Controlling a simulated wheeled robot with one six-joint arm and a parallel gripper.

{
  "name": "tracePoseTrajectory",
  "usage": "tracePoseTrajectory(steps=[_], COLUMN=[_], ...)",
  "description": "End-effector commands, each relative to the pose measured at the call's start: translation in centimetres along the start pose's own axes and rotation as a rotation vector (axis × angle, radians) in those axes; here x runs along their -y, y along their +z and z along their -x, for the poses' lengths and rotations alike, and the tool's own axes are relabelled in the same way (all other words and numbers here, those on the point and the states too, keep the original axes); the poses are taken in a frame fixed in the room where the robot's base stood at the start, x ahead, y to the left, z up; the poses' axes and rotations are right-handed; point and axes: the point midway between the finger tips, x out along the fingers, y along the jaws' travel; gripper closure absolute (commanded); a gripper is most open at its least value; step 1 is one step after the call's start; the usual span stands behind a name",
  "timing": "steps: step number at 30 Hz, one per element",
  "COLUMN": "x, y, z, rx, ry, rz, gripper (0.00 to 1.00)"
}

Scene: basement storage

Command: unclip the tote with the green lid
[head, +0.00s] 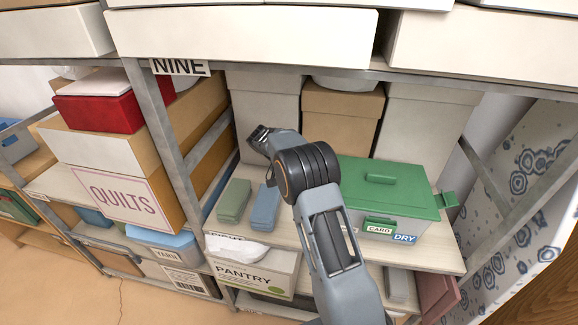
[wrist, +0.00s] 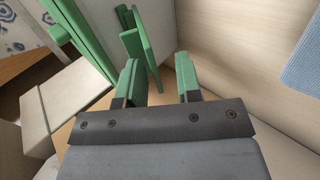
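The tote (head: 356,208) has grey walls and a green lid (head: 395,185) with a raised handle, and stands on the middle shelf. A green clip (head: 447,200) sticks out sideways at its right end. Another green piece (head: 379,222) is on its front. In the wrist view, the green lid (wrist: 78,38) is at upper left, and a green clip (wrist: 138,42) stands out from the grey wall. My gripper (wrist: 158,72) is open, its two green-tipped fingers apart and empty, with the clip just ahead. Contact cannot be told. The fingertips are hidden in the head view.
A green case (head: 234,200) and a blue case (head: 265,207) lie left of my arm. Tall boxes (head: 340,120) stand close behind the tote. Shelf posts (head: 165,140) and an upper shelf with white boxes (head: 240,35) bound the space. Some bare shelf (head: 228,227) shows at the front.

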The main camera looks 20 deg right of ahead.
Motion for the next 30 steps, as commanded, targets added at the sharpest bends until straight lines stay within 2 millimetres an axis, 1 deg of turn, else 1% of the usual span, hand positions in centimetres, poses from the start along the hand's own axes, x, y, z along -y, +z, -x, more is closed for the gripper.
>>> tracePoseTrajectory(steps=[5, 9, 12, 15, 18, 21, 24, 30], x=[0.2, 0.2, 0.1, 0.1, 0.1, 0.1, 0.1, 0.1], y=[0.0, 0.0, 0.0, 0.0, 0.0, 0.0, 0.0, 0.1], z=[3.3, 6.4, 8.4, 9.9, 11.1, 11.9, 12.5, 12.9], rx=[-0.007, -0.005, -0.003, -0.002, -0.002, -0.001, 0.0, 0.001], ry=[-0.003, -0.003, -0.003, -0.002, -0.002, -0.001, -0.001, -0.001], rz=[0.001, 0.0, 0.0, 0.0, 0.0, 0.001, 0.0, 0.001], gripper=[0.68, 0.68, 0.68, 0.68, 0.68, 0.68, 0.68, 0.68])
